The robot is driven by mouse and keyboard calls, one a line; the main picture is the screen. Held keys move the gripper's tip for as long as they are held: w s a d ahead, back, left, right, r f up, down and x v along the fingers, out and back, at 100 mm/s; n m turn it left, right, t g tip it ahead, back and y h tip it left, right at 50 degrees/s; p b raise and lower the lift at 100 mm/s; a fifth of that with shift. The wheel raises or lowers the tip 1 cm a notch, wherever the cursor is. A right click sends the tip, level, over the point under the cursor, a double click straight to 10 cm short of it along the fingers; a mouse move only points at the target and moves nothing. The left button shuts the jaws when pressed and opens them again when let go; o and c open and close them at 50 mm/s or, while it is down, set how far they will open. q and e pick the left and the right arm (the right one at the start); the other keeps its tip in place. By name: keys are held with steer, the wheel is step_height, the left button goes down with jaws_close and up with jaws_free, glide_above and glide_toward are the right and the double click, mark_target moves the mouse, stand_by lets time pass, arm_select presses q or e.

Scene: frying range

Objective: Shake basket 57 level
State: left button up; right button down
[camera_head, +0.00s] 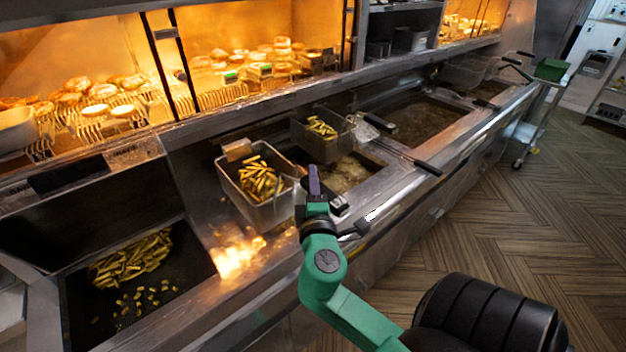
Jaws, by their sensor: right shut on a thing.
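A wire basket (240,204) holding a heap of golden fries (259,179) is at the centre left, by the fryer. A small orange-brown tag (237,150) is at its back rim; no number is readable. My right gripper (314,185), on a green arm, is just right of this basket, shut on what seems to be its handle; the grip itself is largely hidden. The basket looks about upright. A second basket (305,143) with fewer fries (322,128) stands behind, over the fryer. My left gripper is not in view.
Oil vats (420,118) run to the right. Lit shelves of food (250,70) stand behind. A trolley (540,100) is at the far right; the wooden floor (490,210) is clear.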

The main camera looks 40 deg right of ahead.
steer(key=shift+s+f, duration=0.2)
steer(key=shift+s, duration=0.65)
steer(key=shift+w+r, duration=0.2)
steer(key=shift+w, duration=0.45)
steer(key=shift+w+r, duration=0.15)
steer(key=shift+w, duration=0.5)
steer(key=shift+w+f, duration=0.3)
steer(key=shift+w, duration=0.15)
steer(key=shift+s+r, duration=0.1)
steer(key=shift+s, duration=0.1)
steer(key=shift+w, duration=0.1)
